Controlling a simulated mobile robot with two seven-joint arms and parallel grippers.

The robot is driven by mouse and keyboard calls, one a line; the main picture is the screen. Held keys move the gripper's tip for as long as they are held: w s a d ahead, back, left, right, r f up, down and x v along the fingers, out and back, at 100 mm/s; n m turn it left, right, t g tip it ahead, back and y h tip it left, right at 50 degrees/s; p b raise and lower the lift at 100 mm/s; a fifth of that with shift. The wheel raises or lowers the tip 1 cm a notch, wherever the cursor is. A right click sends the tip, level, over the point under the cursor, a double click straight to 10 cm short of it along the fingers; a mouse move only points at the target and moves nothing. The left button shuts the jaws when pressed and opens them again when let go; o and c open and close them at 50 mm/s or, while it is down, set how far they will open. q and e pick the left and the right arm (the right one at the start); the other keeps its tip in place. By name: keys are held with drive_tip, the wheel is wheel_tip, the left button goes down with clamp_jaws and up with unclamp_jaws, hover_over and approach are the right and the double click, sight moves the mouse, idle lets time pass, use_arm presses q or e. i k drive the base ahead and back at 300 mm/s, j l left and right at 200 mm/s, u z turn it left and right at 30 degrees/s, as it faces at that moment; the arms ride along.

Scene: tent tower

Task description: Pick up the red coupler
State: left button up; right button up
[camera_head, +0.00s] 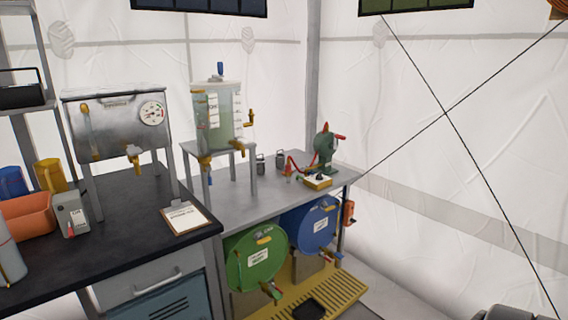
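No part is clearly recognisable as the red coupler. A small red fitting (288,169) stands on the grey bench (237,185), by a thin red hose (298,158) beside the green hand-cranked device (324,148). An orange-red piece (349,212) hangs at the bench's right end. Both are too small to tell in detail.
A green drum (256,275) and a blue drum (322,238) lie under the bench, above a yellow grate (345,288). The dark counter (115,235) at left holds a clipboard (186,217) and an orange bin (27,217).

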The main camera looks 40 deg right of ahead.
sight(289, 166)
drive_tip(key=i+l+u, duration=0.2)
drive_tip(key=l, duration=0.95)
drive_tip(key=l+u, duration=0.25)
drive_tip(key=l, duration=0.9)
